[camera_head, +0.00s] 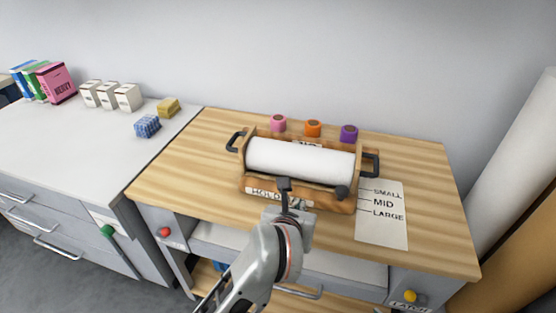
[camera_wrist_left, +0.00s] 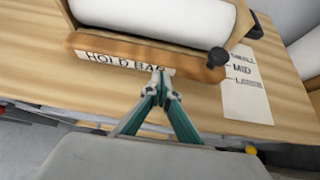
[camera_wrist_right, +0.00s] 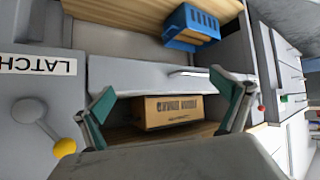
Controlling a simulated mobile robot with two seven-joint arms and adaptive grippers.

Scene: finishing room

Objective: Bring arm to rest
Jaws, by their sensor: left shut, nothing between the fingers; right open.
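My left gripper (camera_head: 285,186) is shut and empty at the front of the wooden roll holder. In the left wrist view its fingertips (camera_wrist_left: 160,82) meet just in front of the wooden bar labelled "HOLD BAR" (camera_wrist_left: 90,55); I cannot tell whether they touch it. The white roll (camera_head: 300,159) lies in the holder. My right gripper (camera_wrist_right: 168,105) shows only in its own wrist view. It is open and empty, its fingers spread in front of a cardboard box (camera_wrist_right: 172,111) that stands in the table's lower space.
The wooden tabletop (camera_head: 425,165) bears a "SMALL, MID, LARGE" card (camera_head: 385,228) and pink, orange and purple rolls (camera_head: 313,128). A blue crate (camera_wrist_right: 192,25) is near the box. A yellow knob (camera_wrist_right: 65,147) by a "LATCH" label juts out. A grey counter (camera_head: 70,135) stands at left.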

